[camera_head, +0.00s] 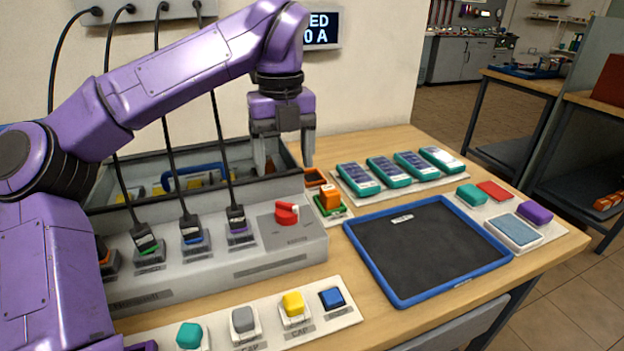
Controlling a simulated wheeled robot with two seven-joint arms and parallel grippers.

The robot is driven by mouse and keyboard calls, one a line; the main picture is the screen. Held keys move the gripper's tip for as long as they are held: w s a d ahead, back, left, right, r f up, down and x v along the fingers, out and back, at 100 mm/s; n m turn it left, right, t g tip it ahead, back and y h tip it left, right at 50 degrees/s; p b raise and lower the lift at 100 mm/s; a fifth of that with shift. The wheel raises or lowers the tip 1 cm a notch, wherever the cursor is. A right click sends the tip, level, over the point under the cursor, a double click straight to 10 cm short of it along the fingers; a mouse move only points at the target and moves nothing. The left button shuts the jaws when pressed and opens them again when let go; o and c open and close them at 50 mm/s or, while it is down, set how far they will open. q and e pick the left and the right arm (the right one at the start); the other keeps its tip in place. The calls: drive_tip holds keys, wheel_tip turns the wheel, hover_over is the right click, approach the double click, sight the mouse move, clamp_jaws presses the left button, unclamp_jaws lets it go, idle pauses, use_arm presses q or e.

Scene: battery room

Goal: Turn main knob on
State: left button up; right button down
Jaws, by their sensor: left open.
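The main knob is a red rotary knob (286,213) with a pale mark, on the right end of the sloped face of a grey panel (290,254). My left gripper (283,160) points down above and behind the knob, apart from it. Its two grey fingers are spread and nothing shows between them as held. Plugs with black cables, with green, blue and purple bands, sit in the panel left of the knob. A wall display (322,30) shows "ED" and "0 A", its left part hidden by my arm. My right gripper is out of view.
A grey bin (110,190) stands behind the panel. Colored caps sit on a white strip (345,316) in front. An orange block (330,196) and a blue-rimmed black tray (425,290) lie right of the panel. Teal battery packs (388,171) stand behind the tray.

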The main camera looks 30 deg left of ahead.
sight(286, 204)
use_arm(q)
wheel_tip(286, 204, down, 10)
drive_tip(key=shift+r+b, duration=0.25)
drive_tip(key=shift+b, duration=0.6)
drive_tip(key=shift+s+f, duration=0.2)
drive_tip(key=shift+f, duration=0.1)
drive_tip(key=c, duration=1)
